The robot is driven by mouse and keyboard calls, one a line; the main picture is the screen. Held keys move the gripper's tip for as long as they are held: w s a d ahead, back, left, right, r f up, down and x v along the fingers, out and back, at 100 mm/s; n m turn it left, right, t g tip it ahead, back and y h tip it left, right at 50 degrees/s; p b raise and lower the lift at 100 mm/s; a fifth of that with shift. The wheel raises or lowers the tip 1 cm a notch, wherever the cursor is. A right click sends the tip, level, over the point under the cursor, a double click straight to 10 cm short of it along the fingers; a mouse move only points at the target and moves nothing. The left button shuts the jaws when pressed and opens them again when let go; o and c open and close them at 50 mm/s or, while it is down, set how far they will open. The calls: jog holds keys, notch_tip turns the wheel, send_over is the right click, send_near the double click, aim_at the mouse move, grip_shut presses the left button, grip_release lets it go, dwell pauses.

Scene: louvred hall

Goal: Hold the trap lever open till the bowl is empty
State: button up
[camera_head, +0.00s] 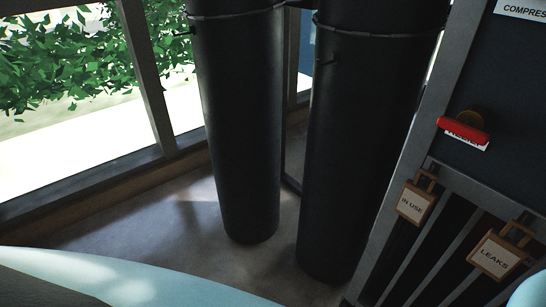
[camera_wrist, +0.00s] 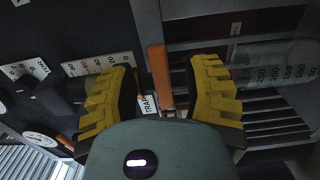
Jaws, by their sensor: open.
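An orange lever (camera_wrist: 158,72) stands upright in the wrist view, beside a white label (camera_wrist: 149,104) whose readable part says "TRA". My gripper (camera_wrist: 161,78) is open, with one yellow-padded finger on each side of the lever and gaps visible between. Whether the fingers reach the lever's depth is unclear. A clear cylindrical bowl (camera_wrist: 278,68) with number marks lies to the right of the fingers. I cannot make out any liquid level in it. The gripper, orange lever and bowl do not show in the head view.
The head view shows a red handle (camera_head: 463,130) on a dark panel (camera_head: 505,85), with tags "IN USE" (camera_head: 415,203) and "LEAKS" (camera_head: 495,256) below. Two dark cylinders (camera_head: 240,130) (camera_head: 350,150) stand by the windows. Gauges (camera_wrist: 40,142) sit left in the wrist view.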

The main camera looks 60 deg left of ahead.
jog(key=shift+w+a, duration=0.15)
jog(key=shift+w, duration=0.85)
jog(key=shift+o, duration=0.4)
jog(key=shift+s, duration=0.15)
grip_shut()
